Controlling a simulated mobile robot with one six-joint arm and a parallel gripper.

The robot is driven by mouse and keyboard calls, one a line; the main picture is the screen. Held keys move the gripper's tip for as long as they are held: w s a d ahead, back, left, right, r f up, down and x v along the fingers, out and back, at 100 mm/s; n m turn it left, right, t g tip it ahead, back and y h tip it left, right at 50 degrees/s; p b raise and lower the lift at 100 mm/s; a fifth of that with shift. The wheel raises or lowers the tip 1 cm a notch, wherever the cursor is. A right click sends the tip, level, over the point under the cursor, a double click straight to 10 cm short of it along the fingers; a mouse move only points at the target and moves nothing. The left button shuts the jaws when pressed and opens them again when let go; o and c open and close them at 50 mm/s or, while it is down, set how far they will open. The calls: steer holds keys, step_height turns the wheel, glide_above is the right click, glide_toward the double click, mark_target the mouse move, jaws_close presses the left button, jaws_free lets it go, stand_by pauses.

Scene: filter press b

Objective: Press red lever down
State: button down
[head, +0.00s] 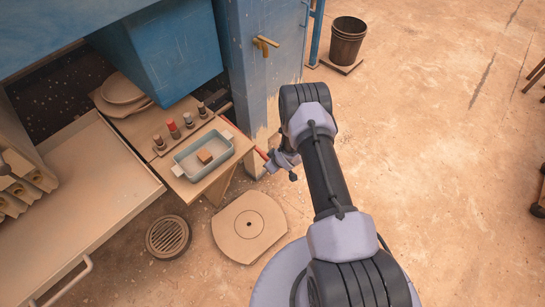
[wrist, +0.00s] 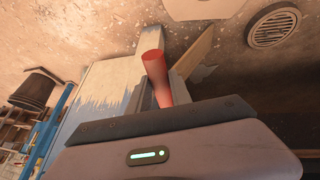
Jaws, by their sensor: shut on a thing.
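The red lever (head: 262,153) sticks out low beside the blue press column, to the right of the small wooden table. My gripper (head: 275,162) is at its free end, low and just right of the column. In the wrist view the lever's red, rounded handle (wrist: 154,66) stands between my fingers (wrist: 162,92), which are shut on it. The handle's end shows past the fingers. The lever's pivot is hidden in the wrist view, and my wrist hides part of the grip in the head view.
The blue column (head: 262,80) with a brass handle (head: 265,44) stands close to the lever. A teal tray (head: 185,170) with a wooden block sits on the table. A round floor cover (head: 240,240) and a drain (head: 168,237) lie below. Open floor is at right.

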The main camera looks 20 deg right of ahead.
steer(key=shift+a+f+t+b, duration=0.1)
steer(key=shift+f+t+b, duration=0.3)
steer(key=shift+f, duration=0.55)
steer(key=c, duration=1.6)
jaws_free()
steer(key=o, duration=0.4)
steer(key=shift+w+f, duration=0.15)
steer(key=shift+o, duration=0.2)
steer(key=p+v, duration=0.6)
steer(key=v, duration=1.1)
steer(key=shift+d+r, duration=0.25)
steer(key=shift+r, duration=0.1)
